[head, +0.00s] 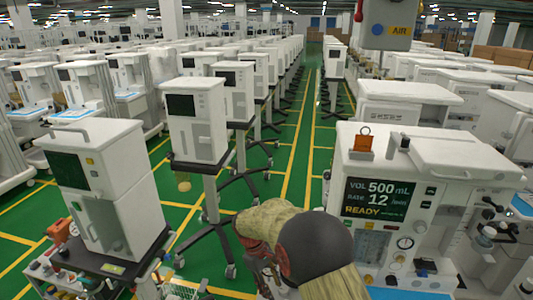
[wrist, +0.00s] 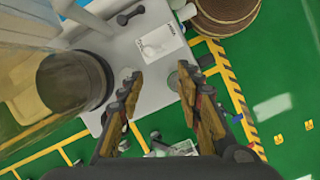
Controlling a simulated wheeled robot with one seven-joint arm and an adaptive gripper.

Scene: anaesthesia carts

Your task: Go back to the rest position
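My gripper (wrist: 158,78) is open in the wrist view, with its two tan-padded fingers spread apart and nothing between them. It hangs over the edge of a pale grey surface (wrist: 135,48) and the green floor. In the head view my arm, with a dark rounded joint and khaki covering, fills the bottom centre. It stands between the left monitor cart and the right anaesthesia machine (head: 460,165). My fingertips cannot be made out clearly in the head view.
A white monitor unit (head: 130,180) stands left over a cluttered tray. The right machine reads "READY" and carries an orange item (head: 362,140) on top. Another monitor stand (head: 195,120) is behind my arm. A green aisle (head: 300,150) runs back. A brown coil (wrist: 222,12) lies near the gripper.

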